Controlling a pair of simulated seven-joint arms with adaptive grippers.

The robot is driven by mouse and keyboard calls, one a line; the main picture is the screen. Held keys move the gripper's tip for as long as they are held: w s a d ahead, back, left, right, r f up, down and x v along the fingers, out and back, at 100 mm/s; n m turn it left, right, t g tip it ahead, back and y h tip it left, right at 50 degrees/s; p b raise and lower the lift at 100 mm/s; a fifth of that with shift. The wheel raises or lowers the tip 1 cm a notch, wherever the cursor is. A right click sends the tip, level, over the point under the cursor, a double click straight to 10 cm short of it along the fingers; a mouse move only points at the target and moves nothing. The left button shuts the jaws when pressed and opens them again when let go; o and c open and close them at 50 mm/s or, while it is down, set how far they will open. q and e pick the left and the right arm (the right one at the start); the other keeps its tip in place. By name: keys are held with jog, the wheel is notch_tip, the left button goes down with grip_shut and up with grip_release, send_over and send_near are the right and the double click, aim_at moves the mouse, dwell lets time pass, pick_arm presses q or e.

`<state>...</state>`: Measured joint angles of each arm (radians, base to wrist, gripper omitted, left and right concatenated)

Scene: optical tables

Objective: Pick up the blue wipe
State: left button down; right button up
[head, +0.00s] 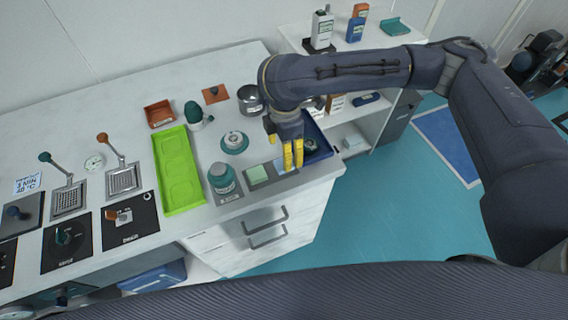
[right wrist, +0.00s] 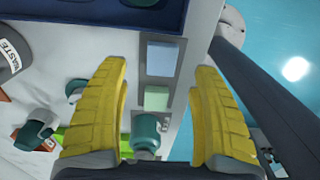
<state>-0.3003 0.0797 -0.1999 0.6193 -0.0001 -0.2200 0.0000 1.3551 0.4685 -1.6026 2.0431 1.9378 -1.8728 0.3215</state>
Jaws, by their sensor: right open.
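The blue wipe is a pale blue square (right wrist: 162,58) on a grey strip (right wrist: 160,80) near the counter's edge. In the head view a small part of the wipe (head: 279,166) shows beside my yellow fingers, which hide the rest. My right gripper (head: 293,160) points down over it, fingers apart. In the right wrist view the wipe lies between the two yellow fingertips of this gripper (right wrist: 161,68), with nothing held. I cannot tell the exact height above it. My left gripper is not in view.
A pale green square (head: 257,174) lies beside the wipe on the strip, then a teal-lidded jar (head: 222,178). A dark blue tray (head: 322,145) borders the other side. A lime green tray (head: 178,170) and a teal dish (head: 235,143) stand further left.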

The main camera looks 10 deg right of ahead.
jog(key=shift+s+a+f, duration=0.1)
jog(key=shift+s+f, duration=0.1)
jog(key=shift+f, duration=2.7)
jog(key=c, duration=0.8)
